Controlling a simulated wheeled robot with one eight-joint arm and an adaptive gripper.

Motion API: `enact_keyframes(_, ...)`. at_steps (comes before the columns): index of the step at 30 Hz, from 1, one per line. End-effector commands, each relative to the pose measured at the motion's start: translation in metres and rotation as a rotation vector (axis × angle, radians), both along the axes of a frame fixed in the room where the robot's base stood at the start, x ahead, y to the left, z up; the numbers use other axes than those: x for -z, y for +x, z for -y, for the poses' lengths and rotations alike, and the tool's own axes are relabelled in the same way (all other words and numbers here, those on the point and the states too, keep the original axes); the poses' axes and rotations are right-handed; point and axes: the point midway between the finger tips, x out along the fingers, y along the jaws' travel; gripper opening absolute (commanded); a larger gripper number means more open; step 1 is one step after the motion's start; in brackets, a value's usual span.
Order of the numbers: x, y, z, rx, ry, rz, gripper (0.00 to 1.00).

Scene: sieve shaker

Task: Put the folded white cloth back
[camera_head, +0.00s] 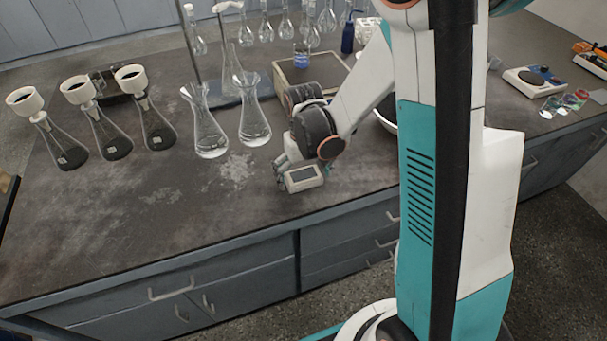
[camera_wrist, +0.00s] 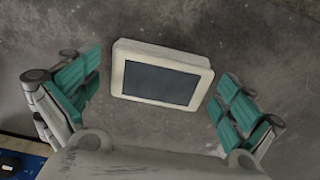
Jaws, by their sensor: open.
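I cannot make out a folded white cloth in either view. A small white box with a dark rectangular panel (camera_head: 303,178) lies near the front edge of the bench, and it also shows in the wrist view (camera_wrist: 163,75). My gripper (camera_wrist: 162,88) is open, with one teal-padded finger on each side of the box and visible gaps between. In the head view my gripper (camera_head: 286,170) is low at the box, partly hidden by my arm.
Two glass flasks (camera_head: 209,135) stand left of my arm, and several flasks with white funnels (camera_head: 68,150) stand farther left. A balance (camera_head: 535,80) is at the right. The bench front (camera_head: 150,225) left of the box is clear. My arm hides part of the bench.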

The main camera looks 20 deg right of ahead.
Motion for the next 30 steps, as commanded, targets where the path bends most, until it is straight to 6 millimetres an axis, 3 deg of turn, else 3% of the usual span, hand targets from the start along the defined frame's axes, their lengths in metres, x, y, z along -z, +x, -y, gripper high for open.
enact_keyframes(12,-0.084,0.000,0.000,0.000,0.000,0.000,1.00)
enact_keyframes(18,-0.111,0.000,0.000,0.000,0.000,0.000,1.00)
enact_keyframes(24,-0.125,-0.002,0.000,0.000,0.000,0.009,1.00)
enact_keyframes(30,-0.160,-0.019,0.000,0.000,0.000,0.088,1.00)
